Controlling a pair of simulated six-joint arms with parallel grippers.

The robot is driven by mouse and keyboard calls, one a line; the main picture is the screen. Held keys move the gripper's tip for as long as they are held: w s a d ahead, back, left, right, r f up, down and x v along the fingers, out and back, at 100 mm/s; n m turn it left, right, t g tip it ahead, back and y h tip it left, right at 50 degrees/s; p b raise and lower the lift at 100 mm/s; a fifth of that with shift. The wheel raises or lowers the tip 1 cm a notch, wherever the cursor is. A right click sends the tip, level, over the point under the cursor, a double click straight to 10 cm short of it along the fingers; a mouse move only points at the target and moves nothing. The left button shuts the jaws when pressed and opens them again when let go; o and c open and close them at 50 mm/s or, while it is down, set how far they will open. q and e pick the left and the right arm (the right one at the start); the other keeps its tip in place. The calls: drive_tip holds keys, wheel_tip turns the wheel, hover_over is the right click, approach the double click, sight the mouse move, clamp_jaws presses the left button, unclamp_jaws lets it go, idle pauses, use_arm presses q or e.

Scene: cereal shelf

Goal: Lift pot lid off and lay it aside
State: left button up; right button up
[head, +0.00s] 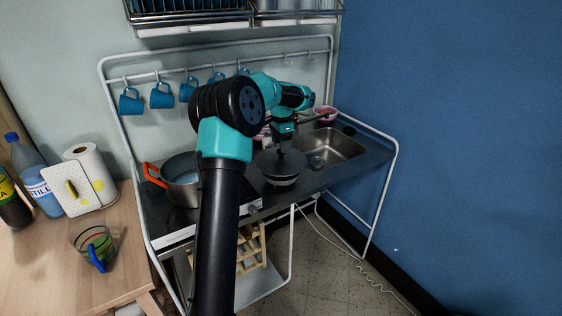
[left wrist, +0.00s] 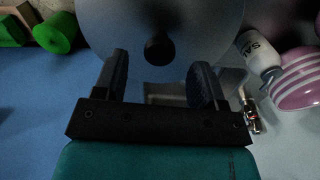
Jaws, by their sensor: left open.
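The pot (head: 183,184) with orange handles stands on the hob at left, and its pale inside shows from above. The round grey lid (head: 272,168) is apart from it, to the right, on the counter between pot and sink. I cannot tell whether anything is under it. In the left wrist view the lid (left wrist: 110,25) fills the top middle, with its dark round knob (left wrist: 159,49) up. My left gripper (head: 284,148) is over the lid; its fingers (left wrist: 160,82) are apart, with the knob just beyond the gap between their tips. My right gripper is not in view.
The sink (head: 332,146) is right of the lid. A pink striped bowl (left wrist: 298,80) and a white salt shaker (left wrist: 258,52) show close by. Blue mugs (head: 161,96) hang behind. A wooden table (head: 45,265) at left holds bottles, a paper roll and a glass (head: 95,245).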

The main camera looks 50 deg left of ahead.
use_arm(q)
drive_tip(key=shift+f, duration=1.8)
drive_tip(key=c, duration=1.1)
drive_tip(key=shift+r, duration=1.55)
drive_tip(key=shift+s+d+r, duration=0.1)
drive_tip(key=shift+r, duration=0.2)
drive_tip(key=s+d, duration=0.3)
drive_tip(key=d, duration=0.1)
drive_tip(key=s+d+r, duration=0.1)
drive_tip(key=s+d, duration=0.6)
drive_tip(key=d, duration=0.1)
drive_tip(key=shift+s+r, duration=0.15)
drive_tip(key=shift+s, duration=0.1)
